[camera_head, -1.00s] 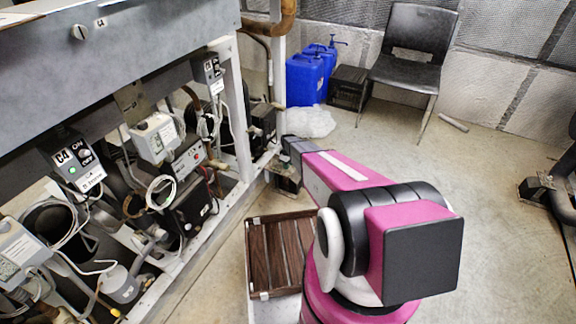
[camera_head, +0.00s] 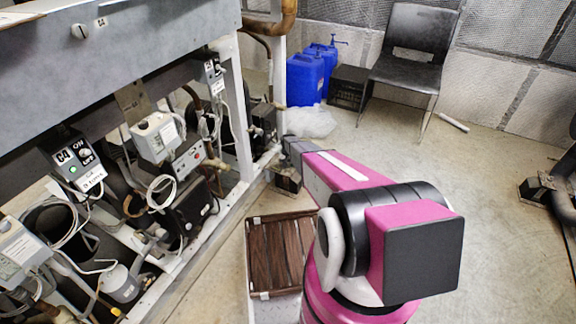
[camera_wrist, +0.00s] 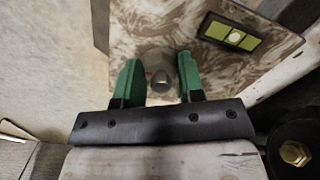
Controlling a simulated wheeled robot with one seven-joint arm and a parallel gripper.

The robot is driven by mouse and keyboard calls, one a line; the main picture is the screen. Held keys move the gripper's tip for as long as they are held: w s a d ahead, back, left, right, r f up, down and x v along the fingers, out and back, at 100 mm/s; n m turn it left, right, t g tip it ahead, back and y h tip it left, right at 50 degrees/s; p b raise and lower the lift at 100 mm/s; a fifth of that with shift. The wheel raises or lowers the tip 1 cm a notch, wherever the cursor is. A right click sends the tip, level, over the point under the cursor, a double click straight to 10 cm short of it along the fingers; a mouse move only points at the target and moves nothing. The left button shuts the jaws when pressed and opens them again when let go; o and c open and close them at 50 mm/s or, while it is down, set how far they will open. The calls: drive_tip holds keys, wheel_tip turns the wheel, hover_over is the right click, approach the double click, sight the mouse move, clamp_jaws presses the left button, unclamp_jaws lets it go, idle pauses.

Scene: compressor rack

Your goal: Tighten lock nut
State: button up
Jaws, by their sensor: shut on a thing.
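In the wrist view, a grey lock nut (camera_wrist: 158,62) with a rounded stud end sits on a mottled brown and white plate (camera_wrist: 205,72). My gripper (camera_wrist: 161,84) has two green-tipped fingers, one on each side of the nut, and is shut on it. The fingers and the dark crossbar hide part of the nut and the plate. In the head view, my arm reaches down to the foot (camera_head: 285,181) of the rack's corner post, and the nut and fingertips cannot be made out there.
A small green level (camera_wrist: 232,37) lies on the plate. A brass hex bolt (camera_wrist: 295,153) is at the lower right. The compressor rack (camera_head: 180,240) fills the left side. A slatted wooden tray (camera_head: 280,254) lies below my arm. Blue canisters (camera_head: 305,80) and a chair (camera_head: 410,60) stand behind.

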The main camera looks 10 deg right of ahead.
drive_tip(key=shift+m, duration=1.2)
drive_tip(key=shift+a, duration=0.1)
drive_tip(key=o, duration=0.9)
wheel_tip(320, 180, up, 11)
drive_tip(key=shift+f, duration=0.1)
